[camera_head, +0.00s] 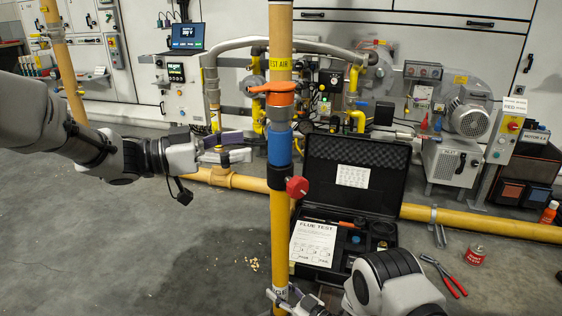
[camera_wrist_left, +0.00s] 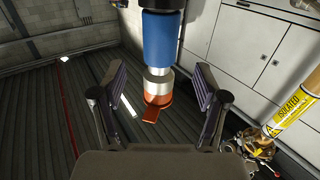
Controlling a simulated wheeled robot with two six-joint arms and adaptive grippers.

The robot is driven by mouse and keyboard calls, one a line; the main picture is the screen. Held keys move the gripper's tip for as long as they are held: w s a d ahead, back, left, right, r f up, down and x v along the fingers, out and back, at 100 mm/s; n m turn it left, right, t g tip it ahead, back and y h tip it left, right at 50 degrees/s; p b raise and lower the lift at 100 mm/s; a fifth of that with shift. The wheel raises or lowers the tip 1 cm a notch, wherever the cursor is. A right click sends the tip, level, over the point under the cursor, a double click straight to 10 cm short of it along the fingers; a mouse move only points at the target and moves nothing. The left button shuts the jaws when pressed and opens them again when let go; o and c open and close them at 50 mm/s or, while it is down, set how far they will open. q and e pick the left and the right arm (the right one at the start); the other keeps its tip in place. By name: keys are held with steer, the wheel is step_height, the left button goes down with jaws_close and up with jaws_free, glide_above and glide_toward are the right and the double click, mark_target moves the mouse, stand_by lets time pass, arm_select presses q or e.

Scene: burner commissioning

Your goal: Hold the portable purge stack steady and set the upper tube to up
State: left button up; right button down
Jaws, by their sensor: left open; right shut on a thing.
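The portable purge stack (camera_head: 280,215) is an upright tan-yellow pole in the head view. It carries an orange lever collar (camera_head: 275,88), a blue sleeve (camera_head: 279,147) and a black collar with a red knob (camera_head: 297,187). The upper tube (camera_head: 280,35) rises above the orange collar. My left gripper (camera_head: 242,147) is open, left of the blue sleeve and apart from it. In the left wrist view, the blue sleeve (camera_wrist_left: 158,38) and orange part (camera_wrist_left: 158,98) appear beyond the spread fingers. My right gripper (camera_head: 288,303) is shut on the stack low down, partly cut off by the frame.
An open black case (camera_head: 355,150) with a flue test sheet (camera_head: 313,243) lies behind the stack. A yellow floor pipe (camera_head: 480,224) crosses behind. Red pliers (camera_head: 447,278) and a red tin (camera_head: 476,256) lie at right. Grey floor left of the stack is mostly clear.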

mark_target(280, 140)
arm_select(q)
steer(key=x, duration=0.8)
steer(key=shift+w+d, duration=0.1)
steer(key=shift+d, duration=0.25)
steer(key=shift+a, duration=0.1)
jaws_close()
